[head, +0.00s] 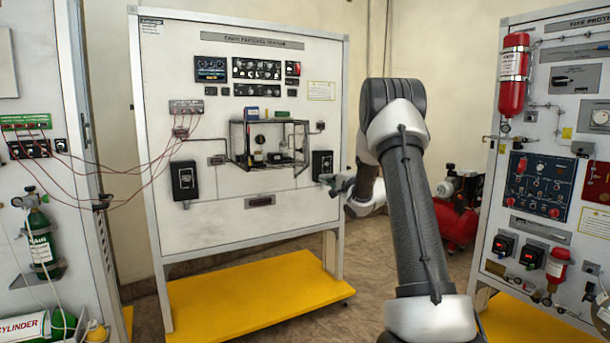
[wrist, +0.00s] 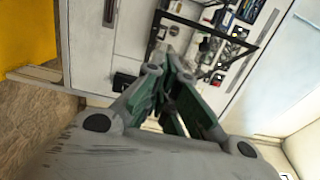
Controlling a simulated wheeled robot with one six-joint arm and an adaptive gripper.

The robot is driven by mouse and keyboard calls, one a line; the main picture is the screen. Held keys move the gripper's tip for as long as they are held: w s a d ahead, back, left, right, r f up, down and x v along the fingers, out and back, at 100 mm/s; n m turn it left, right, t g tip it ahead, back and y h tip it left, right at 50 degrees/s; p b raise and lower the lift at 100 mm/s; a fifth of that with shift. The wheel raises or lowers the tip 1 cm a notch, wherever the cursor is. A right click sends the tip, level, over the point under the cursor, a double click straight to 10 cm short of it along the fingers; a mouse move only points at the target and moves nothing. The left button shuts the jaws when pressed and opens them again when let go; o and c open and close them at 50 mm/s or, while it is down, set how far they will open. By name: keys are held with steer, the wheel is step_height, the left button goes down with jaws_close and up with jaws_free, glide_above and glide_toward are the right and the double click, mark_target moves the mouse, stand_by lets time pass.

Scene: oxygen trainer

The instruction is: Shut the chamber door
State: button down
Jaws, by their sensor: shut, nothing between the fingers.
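The chamber (head: 270,122) is a clear box with a black frame, mounted at the middle of the white panel. In the wrist view its black frame (wrist: 208,29) shows beyond the fingers, at an angle. I cannot clearly tell the door apart from the frame, or how far open it stands. My gripper (head: 326,179) is at the right of the chamber, a little below its level and apart from it in the head view. In the wrist view my gripper (wrist: 166,68) has its fingers together with nothing between them; they cover part of the panel.
Black boxes flank the chamber at left (head: 184,181) and right (head: 322,163). A yellow base (head: 250,298) juts out below the panel. A red compressor (head: 458,222) stands behind my arm. Other panels stand at far left and right, with floor between.

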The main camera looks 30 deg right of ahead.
glide_toward(297, 171)
steer(key=w+d, duration=0.2)
steer(key=d, duration=0.1)
steer(key=shift+w+a, duration=0.6)
steer(key=shift+a, duration=0.25)
steer(key=shift+w+a, duration=0.6)
steer(key=shift+a, duration=0.3)
steer(key=shift+a, duration=0.15)
